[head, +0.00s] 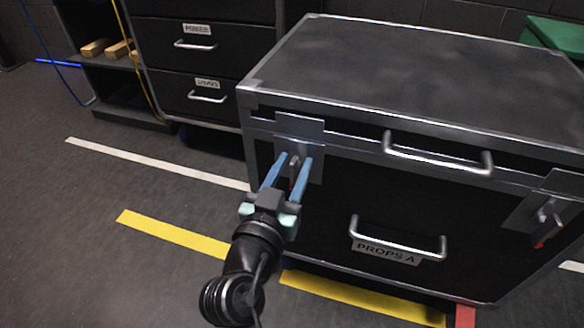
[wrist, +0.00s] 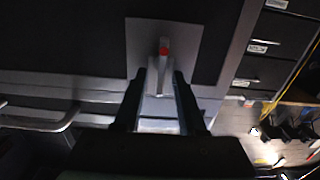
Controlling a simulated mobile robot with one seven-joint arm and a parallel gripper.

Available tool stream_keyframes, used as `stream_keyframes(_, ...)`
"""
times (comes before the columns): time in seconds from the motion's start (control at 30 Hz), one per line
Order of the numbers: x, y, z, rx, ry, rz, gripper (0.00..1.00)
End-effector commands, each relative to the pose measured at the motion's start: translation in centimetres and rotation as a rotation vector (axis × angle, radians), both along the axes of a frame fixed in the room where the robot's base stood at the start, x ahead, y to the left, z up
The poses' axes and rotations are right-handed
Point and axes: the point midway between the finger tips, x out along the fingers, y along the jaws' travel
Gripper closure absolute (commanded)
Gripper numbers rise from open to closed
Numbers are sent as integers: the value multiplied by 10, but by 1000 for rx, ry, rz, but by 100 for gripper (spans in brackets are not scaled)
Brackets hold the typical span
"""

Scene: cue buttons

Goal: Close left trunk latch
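The black trunk (head: 410,85) with silver edges fills the right of the head view, its lid down. Its left latch (head: 301,127) is a grey plate on the front with a small lever that has a red tip. My gripper (head: 295,160) is at this latch with its two blue fingers apart, one on each side of the lever. In the wrist view the latch lever (wrist: 163,68) stands between the fingertips of my gripper (wrist: 160,82), red end upward in the picture. Gaps seem to show beside it. The fingers partly hide the lever in the head view.
The right latch (head: 546,217) hangs with its red tip down. A lid handle (head: 437,162) and a lower handle (head: 397,245) stick out from the trunk front. A drawer cabinet (head: 205,65) stands behind left. Floor at the left, with yellow tape (head: 172,235), is clear.

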Motion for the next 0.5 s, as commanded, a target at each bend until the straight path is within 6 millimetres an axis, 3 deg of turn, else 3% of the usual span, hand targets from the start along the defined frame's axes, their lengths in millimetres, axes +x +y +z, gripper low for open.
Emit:
stream_keyframes(0.1, 0, 0, 0, 0, 0, 0, 62)
stream_keyframes(0.3, 0, 0, 0, 0, 0, 0, 98)
stream_keyframes(0.5, 0, 0, 0, 0, 0, 0, 100)
